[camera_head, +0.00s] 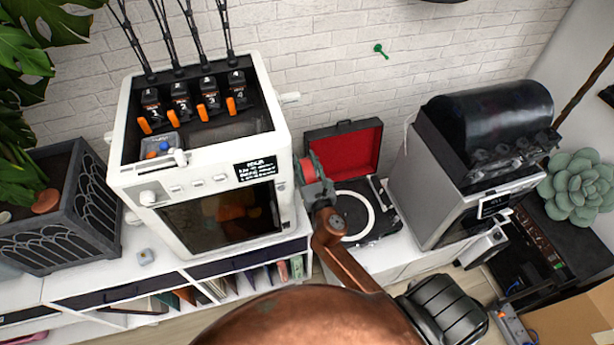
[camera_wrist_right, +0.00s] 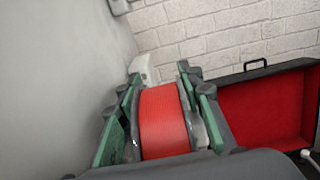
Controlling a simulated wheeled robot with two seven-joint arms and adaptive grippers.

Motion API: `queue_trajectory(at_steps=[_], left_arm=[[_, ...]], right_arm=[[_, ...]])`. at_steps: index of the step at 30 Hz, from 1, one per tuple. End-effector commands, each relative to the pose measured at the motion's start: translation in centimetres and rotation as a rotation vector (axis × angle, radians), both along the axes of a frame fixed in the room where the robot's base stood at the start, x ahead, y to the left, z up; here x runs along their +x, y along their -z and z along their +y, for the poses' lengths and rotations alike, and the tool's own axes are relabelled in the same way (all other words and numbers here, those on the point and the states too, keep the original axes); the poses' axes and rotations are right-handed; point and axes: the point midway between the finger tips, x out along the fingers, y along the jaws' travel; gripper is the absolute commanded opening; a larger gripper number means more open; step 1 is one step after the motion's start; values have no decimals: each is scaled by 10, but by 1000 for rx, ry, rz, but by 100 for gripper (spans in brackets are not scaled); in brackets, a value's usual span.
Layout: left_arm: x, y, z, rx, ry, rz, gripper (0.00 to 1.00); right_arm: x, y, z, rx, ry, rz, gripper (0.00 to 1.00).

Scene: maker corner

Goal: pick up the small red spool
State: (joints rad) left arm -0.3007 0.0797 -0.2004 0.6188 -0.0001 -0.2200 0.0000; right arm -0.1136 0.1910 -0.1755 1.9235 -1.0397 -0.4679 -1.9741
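The small red spool (camera_head: 308,168) is beside the right side of the white printer in the head view. In the right wrist view the red spool (camera_wrist_right: 165,120) sits between the green finger pads, its red winding facing the camera and its grey rims against the pads. My right gripper (camera_head: 318,185) is shut on it; it also shows in the right wrist view (camera_wrist_right: 160,105). The spool's lower end is hidden by the gripper body. No surface shows directly under the spool. My left gripper is not in view.
The white printer (camera_head: 220,150) stands close left of the gripper. An open record player with a red-lined lid (camera_head: 350,142) is behind and right. A grey machine with a dark dome (camera_head: 425,200) stands further right. A small grey block (camera_head: 146,257) lies on the white shelf.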

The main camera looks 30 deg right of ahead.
Motion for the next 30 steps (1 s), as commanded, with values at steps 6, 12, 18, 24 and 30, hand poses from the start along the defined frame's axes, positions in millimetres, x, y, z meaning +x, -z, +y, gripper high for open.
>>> queue_trajectory(at_steps=[6, 12, 18, 24, 30], left_arm=[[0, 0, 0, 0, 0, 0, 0], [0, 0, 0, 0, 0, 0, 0], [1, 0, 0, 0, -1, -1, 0], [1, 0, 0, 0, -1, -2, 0], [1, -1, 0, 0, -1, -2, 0]], right_arm=[[0, 0, 0, 0, 0, 0, 18], [0, 0, 0, 0, 0, 0, 4], [0, 0, 0, 0, 0, 0, 0], [0, -1, 0, 0, -1, -2, 0], [0, -2, 0, 0, -1, -2, 0]])
